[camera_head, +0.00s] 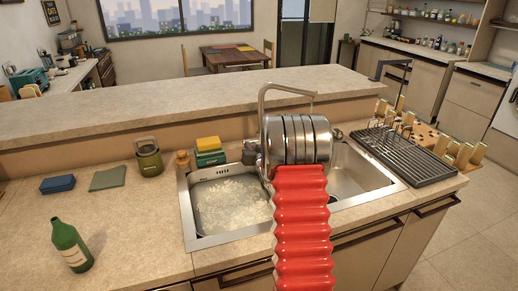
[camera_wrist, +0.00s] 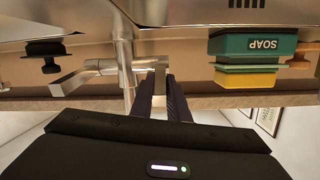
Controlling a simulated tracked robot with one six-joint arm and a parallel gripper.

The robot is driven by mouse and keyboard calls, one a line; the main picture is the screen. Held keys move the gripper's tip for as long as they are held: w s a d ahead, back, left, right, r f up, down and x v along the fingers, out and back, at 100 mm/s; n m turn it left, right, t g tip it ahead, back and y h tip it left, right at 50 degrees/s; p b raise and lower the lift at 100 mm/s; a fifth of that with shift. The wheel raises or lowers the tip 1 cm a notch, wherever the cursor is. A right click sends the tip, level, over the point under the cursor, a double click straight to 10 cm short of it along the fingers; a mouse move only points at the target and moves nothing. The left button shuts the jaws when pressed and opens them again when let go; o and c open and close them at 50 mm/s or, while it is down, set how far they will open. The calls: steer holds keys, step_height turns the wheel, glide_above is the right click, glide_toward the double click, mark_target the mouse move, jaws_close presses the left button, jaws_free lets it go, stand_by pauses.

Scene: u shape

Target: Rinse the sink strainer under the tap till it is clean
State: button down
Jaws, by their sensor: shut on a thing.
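My gripper (camera_wrist: 160,78) shows in the wrist view, which is upside down. Its dark fingers are shut on the lever of the metal tap (camera_wrist: 125,66). In the head view the tap (camera_head: 265,110) arches behind my wrist, which hides the gripper. No water stream shows below the spout. A dark round thing with a knob, probably the sink strainer (camera_wrist: 45,48), sits behind the sink, apart from the gripper. It seems to match a small round thing (camera_head: 338,134) right of my wrist in the head view. Its dirt cannot be made out.
The sink (camera_head: 188,222) has cloudy, foamy water in its left basin. Left stand a soap box with sponge (camera_head: 209,158), a green canister (camera_head: 148,160), a cloth (camera_head: 108,178), a blue block (camera_head: 57,184) and a green bottle (camera_head: 70,246). A dish rack (camera_head: 405,155) is right.

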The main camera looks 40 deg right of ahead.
steer(key=shift+d, duration=0.1)
steer(key=c, duration=1.7)
jaws_free()
steer(key=shift+w, duration=0.1)
steer(key=v, duration=1.3)
steer(key=shift+s+r, duration=0.1)
steer(key=shift+s, duration=0.25)
steer(key=shift+a, duration=0.2)
